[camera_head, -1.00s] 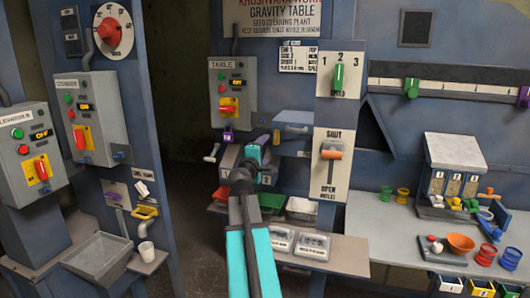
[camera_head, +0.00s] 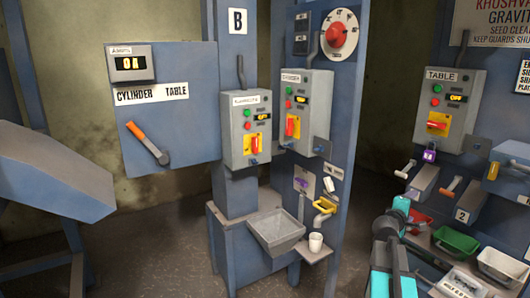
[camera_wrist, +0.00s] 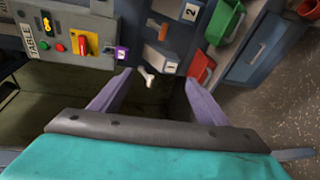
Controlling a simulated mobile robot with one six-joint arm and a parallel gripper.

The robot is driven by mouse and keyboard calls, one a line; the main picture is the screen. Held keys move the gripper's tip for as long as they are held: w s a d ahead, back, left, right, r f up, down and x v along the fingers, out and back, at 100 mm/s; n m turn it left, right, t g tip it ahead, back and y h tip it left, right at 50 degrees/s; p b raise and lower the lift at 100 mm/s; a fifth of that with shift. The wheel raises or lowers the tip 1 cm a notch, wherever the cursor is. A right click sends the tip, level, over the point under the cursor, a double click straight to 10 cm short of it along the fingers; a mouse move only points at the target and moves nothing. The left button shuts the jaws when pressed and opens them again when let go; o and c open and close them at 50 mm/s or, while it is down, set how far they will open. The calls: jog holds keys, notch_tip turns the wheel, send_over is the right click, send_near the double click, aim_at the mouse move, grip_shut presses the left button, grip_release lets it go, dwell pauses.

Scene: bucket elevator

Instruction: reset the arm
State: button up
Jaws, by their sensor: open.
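My arm shows at the lower right of the head view, teal and dark grey, reaching forward in front of the gravity table side. My gripper (camera_wrist: 150,92) shows in the wrist view with its two purple fingers spread wide. Nothing is between the fingers, and a pale handle (camera_wrist: 148,76) lies beyond them, apart from them. In the head view the fingertips are too small to make out. The TABLE control box (camera_head: 449,110) stands behind the arm; it also shows in the wrist view (camera_wrist: 68,30).
Red (camera_head: 418,222) and green (camera_head: 456,241) bins are beside my arm. A grey hopper (camera_head: 277,232) and a white cup (camera_head: 316,242) stand left of it. Two control boxes (camera_head: 245,130) (camera_head: 305,110) and the CYLINDER TABLE panel (camera_head: 170,125) are further left.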

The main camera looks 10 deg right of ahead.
jog(key=w+a+f+n+y, duration=0.15)
jog(key=w+a+f, duration=0.25)
jog(key=a+f, duration=0.45)
jog(key=s+a+f+g+y, duration=0.1)
jog(key=s+a+f+y, duration=0.1)
jog(key=a+f, duration=0.65)
jog(key=s+a+f+g+y, duration=0.15)
jog(key=a+f, duration=0.45)
jog(key=f, duration=0.6)
jog(key=s+a+f+y, duration=0.1)
jog(key=a+f+y, duration=0.1)
jog(key=a+f, duration=0.7)
jog(key=s+a+f+m+g+y, duration=0.1)
jog(key=s+a+f+g+y, duration=0.1)
jog(key=s+a+f, duration=0.55)
jog(key=s+a+f+m+g+y, duration=0.1)
jog(key=s+a+f+g, duration=0.3)
jog(key=s+f, duration=0.55)
jog(key=s+a+f+m+g+y, duration=0.1)
jog(key=s+a+m+g+y, duration=0.1)
jog(key=s+a, duration=0.3)
jog(key=s+a+f+m+g+y, duration=0.2)
jog(key=s+a+m, duration=0.2)
jog(key=s, duration=0.9)
jog(key=shift+s+a+g, duration=0.25)
jog(key=shift+a+g, duration=0.1)
jog(key=shift+a, duration=0.85)
